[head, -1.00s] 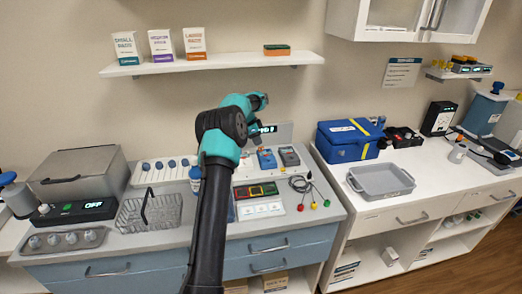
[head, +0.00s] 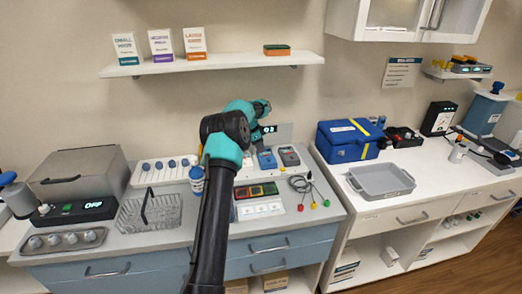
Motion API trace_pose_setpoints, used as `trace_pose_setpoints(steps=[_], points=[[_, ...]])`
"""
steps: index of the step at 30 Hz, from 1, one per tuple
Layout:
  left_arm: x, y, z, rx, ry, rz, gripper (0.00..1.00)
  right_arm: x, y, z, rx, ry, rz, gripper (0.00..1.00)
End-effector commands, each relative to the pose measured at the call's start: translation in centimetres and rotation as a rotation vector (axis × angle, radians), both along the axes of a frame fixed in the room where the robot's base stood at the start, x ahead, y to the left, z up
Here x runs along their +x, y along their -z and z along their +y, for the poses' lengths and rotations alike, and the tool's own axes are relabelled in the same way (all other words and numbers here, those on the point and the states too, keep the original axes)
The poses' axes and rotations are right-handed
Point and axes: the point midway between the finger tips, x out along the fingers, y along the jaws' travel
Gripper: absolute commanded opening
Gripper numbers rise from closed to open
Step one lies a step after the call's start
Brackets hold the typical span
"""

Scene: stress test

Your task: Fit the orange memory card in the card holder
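A dark holder with red, amber and green panels (head: 256,190) lies on the counter just right of my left arm. A white block with several pale squares (head: 261,209) lies in front of it. I cannot tell which of these is the card holder, and I cannot single out the orange memory card for sure at this size. My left gripper (head: 257,136) is above the back of the counter, by a small lit display, behind the panels. It is small and partly hidden by its own arm, so its fingers cannot be read. My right gripper is not in view.
Blue and grey handheld meters (head: 266,159) stand close to my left gripper. Cables with coloured plugs (head: 304,187) lie to the right. A wire basket (head: 148,212) and a blue-capped bottle (head: 197,179) are to the left. A shelf (head: 215,64) overhangs the back.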

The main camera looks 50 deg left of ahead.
Motion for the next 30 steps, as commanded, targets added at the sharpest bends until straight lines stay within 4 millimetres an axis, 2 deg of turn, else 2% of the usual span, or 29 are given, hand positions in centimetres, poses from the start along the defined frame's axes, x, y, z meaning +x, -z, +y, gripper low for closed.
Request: trace_pose_setpoints(steps=[10,16,27,30], points=[[0.0,0.0,0.0,0.0,0.0,0.0,0.0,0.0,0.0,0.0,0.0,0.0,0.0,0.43],[0.0,-0.4,0.0,0.0,0.0,-0.001,0.0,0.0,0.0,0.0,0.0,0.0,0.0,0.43],[0.0,-5.4,0.0,0.002,-0.001,-0.001,0.0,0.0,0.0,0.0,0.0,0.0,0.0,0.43],[0.0,-6.0,0.0,0.001,0.0,0.0,0.0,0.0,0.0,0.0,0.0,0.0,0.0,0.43]])
